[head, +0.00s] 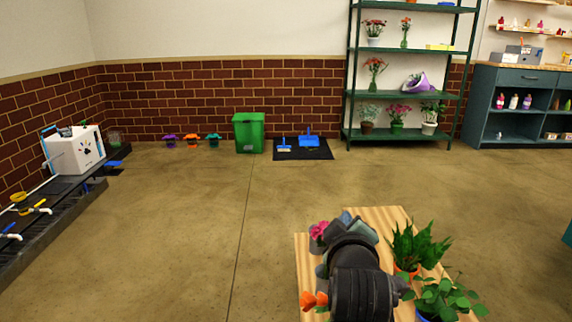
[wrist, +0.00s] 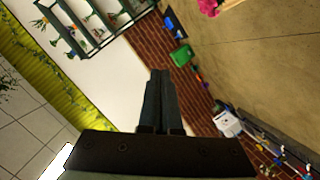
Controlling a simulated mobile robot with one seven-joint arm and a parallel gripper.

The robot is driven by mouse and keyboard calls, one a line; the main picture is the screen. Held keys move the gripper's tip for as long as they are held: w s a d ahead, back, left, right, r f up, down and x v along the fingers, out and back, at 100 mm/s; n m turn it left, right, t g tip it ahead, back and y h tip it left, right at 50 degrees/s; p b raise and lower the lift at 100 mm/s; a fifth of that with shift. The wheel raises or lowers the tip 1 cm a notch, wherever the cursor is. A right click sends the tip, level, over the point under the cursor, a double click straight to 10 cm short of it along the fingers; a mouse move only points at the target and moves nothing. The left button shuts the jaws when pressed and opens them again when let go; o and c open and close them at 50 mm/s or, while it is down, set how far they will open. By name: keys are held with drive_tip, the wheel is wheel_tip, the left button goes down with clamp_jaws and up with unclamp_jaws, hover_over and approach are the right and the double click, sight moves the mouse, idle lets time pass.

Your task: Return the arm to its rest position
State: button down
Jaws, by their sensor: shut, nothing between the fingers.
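My gripper (wrist: 160,75) shows in the wrist view with its two dark fingers pressed together and nothing between them. In the head view my dark arm stands over the wooden table (head: 390,217) at the bottom centre right, and it hides part of the tabletop. The wrist view is tilted and looks out over the room, with the shelf (wrist: 110,15) at its top left and the green bin (wrist: 181,55) beyond the fingertips. My gripper touches nothing that I can see.
On the table, a leafy plant in an orange pot (head: 407,272) and another in a blue pot (head: 425,316) stand right of my arm. Pink flowers (head: 319,231) and orange flowers (head: 314,299) stand left of it. The floor (head: 180,230) to the left is clear.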

drive_tip(key=s+a+r+m+t+p, duration=0.15)
drive_tip(key=s+a+r+t, duration=0.3)
drive_tip(key=r, duration=0.75)
drive_tip(key=s+a+r+m+t+p, duration=0.1)
drive_tip(key=s+a+r+m+t, duration=0.3)
drive_tip(key=r, duration=0.9)
drive_tip(key=s+a+r+m+t+y+p, duration=0.25)
drive_tip(key=s+r+m+t, duration=0.2)
drive_tip(key=s+r, duration=1.15)
wheel_tip(320, 180, up, 36)
drive_tip(key=n+p, duration=0.1)
drive_tip(key=p, duration=3.5)
drive_tip(key=shift+w+p, duration=0.15)
drive_tip(key=shift+p, duration=0.2)
drive_tip(key=shift+h, duration=0.25)
